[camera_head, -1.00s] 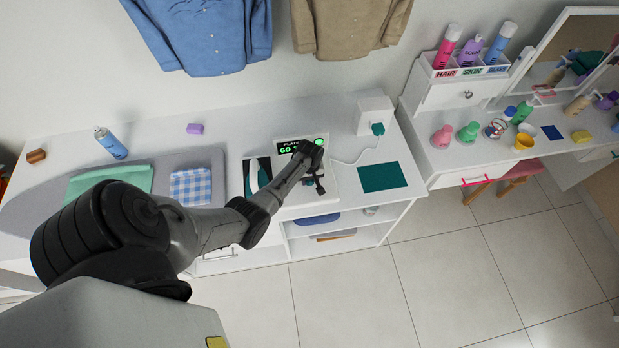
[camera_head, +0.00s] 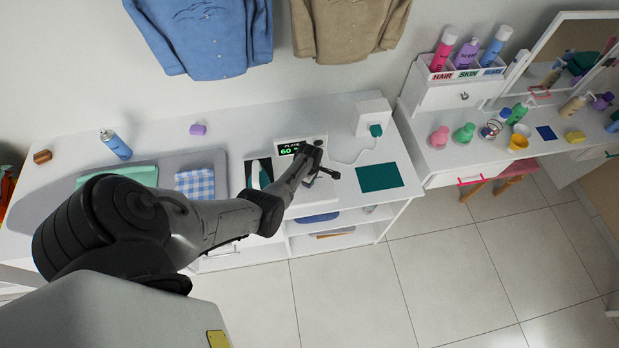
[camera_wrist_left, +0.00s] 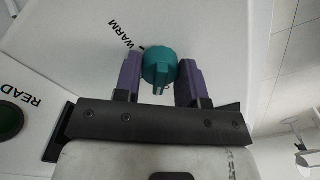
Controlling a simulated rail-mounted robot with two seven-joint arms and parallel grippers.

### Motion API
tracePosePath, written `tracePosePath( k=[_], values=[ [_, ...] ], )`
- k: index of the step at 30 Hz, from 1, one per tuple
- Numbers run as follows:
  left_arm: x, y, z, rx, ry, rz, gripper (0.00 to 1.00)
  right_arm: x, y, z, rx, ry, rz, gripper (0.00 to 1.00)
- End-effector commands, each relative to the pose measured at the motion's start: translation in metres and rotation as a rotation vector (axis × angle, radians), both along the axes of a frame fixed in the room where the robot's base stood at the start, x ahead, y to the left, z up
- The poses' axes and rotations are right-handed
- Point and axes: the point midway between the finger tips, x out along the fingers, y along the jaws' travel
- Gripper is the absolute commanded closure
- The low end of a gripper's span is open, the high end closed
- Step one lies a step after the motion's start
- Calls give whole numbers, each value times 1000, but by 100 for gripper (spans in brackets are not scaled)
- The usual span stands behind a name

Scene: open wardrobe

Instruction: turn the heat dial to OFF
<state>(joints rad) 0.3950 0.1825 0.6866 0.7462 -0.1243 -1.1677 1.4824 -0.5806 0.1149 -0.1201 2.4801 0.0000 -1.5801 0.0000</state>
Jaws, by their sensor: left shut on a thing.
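The heat dial (camera_wrist_left: 160,68) is a teal ribbed knob on a white panel in the left wrist view. My left gripper (camera_wrist_left: 160,80) has purple fingers on both sides of it and is shut on it. The word WARM is printed beside the dial; other lettering near it is partly covered, and I cannot read the dial's setting. In the head view my left gripper (camera_head: 316,174) is over the white station, and the arm hides the dial. A display (camera_head: 290,149) there reads PLATE and 60. My right gripper is not in view.
A dark green round lamp (camera_wrist_left: 10,119) sits beside lettering starting READ. A teal mat (camera_head: 380,177) lies right of the station, with a white box (camera_head: 374,117) behind.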

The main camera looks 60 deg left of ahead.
Motion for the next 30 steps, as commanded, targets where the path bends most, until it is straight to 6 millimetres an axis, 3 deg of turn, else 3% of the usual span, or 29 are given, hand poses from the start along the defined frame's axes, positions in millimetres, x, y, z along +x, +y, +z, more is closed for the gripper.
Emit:
tracePosePath(
  k=[12, 30],
  values=[
    [0, 0, 0, 0, -1, 237, 86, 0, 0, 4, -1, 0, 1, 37],
    [0, 0, 0, 1, 1, 302, 86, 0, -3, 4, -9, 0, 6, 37]
  ],
)
